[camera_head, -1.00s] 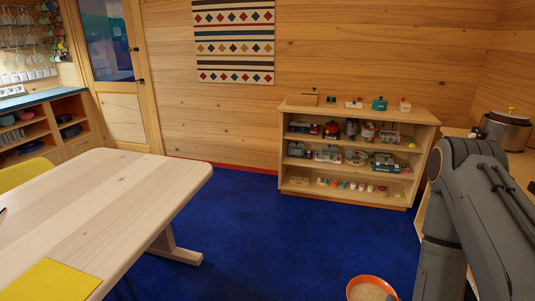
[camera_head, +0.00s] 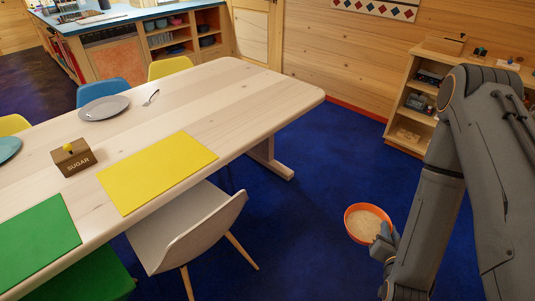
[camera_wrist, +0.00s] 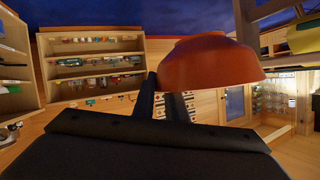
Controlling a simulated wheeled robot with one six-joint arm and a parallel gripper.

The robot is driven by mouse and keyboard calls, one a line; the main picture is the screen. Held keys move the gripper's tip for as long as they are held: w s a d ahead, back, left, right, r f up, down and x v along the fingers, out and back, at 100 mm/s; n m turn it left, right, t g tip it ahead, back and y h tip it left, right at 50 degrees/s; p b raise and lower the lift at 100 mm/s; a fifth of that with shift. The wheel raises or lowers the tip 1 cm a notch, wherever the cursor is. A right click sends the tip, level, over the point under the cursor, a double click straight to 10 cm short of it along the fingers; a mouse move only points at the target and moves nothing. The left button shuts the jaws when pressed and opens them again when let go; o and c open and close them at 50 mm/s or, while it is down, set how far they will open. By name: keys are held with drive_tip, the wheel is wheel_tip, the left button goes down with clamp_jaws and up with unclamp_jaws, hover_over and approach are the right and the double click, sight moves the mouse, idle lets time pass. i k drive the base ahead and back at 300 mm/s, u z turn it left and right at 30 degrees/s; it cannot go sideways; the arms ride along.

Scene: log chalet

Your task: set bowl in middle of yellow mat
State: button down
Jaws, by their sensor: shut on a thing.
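An orange bowl (camera_head: 367,224) with pale, grainy contents is held in the air right of the table in the head view. My gripper (camera_head: 384,240) is shut on its right rim. The wrist view shows the bowl (camera_wrist: 208,64) in my gripper (camera_wrist: 172,92), appearing upside down there. The yellow mat (camera_head: 157,172) lies flat on the wooden table, near its front edge and left of the bowl. The mat's top is bare. The bowl is clear of the mat, beyond the table's edge and over the blue floor.
A wooden sugar box (camera_head: 73,157) stands left of the mat, with a green mat (camera_head: 38,238) nearby. A grey plate (camera_head: 104,107) and a fork (camera_head: 151,97) lie farther back. A white chair (camera_head: 187,238) stands at the table's front edge. The table (camera_head: 258,100) is bare right of the mat.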

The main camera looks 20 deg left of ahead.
sight(156, 166)
drive_tip(key=u, duration=1.6)
